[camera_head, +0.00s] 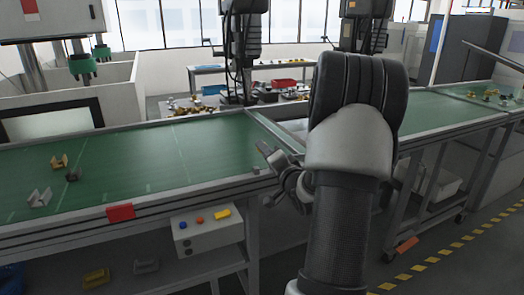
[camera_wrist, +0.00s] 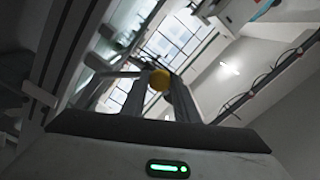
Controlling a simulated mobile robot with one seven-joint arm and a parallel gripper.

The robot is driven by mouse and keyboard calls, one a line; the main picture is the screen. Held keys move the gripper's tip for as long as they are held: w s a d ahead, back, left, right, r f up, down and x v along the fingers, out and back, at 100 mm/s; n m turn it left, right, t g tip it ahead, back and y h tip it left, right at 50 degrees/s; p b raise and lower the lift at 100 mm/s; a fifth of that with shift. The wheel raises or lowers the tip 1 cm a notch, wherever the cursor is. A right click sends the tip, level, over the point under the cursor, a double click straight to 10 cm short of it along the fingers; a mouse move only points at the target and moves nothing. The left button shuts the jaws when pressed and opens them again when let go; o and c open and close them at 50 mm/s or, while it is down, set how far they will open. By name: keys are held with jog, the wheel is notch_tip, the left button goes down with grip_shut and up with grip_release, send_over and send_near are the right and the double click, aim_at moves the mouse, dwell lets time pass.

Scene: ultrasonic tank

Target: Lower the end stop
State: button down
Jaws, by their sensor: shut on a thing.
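In the wrist view, my gripper (camera_wrist: 150,84) points up at a tilt, its two grey fingers on either side of a round yellow knob (camera_wrist: 159,80). It is shut on this knob. A pale bar (camera_wrist: 118,75) runs close to the fingers at the left; I cannot tell whether it joins the knob. In the head view, my gripper (camera_head: 277,165) is at the front edge near the right end of the left green belt, partly hidden by my arm. The knob is not visible there, and I cannot make out the end stop clearly.
The left green belt (camera_head: 150,155) carries a few small brass and grey parts at its left. A control box (camera_head: 207,230) with coloured buttons hangs below its front rail. Another green belt (camera_head: 440,112) continues at the right. A yellow-black floor line (camera_head: 455,245) crosses the open floor.

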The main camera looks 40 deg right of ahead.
jog(key=shift+d+r, duration=0.2)
jog(key=shift+r, duration=0.05)
dwell(0.3)
jog(key=c, duration=1.4)
grip_release()
jog(key=shift+f, duration=0.1)
jog(key=v, duration=1.7)
jog(key=shift+s+p, duration=0.2)
jog(key=shift+p, duration=0.15)
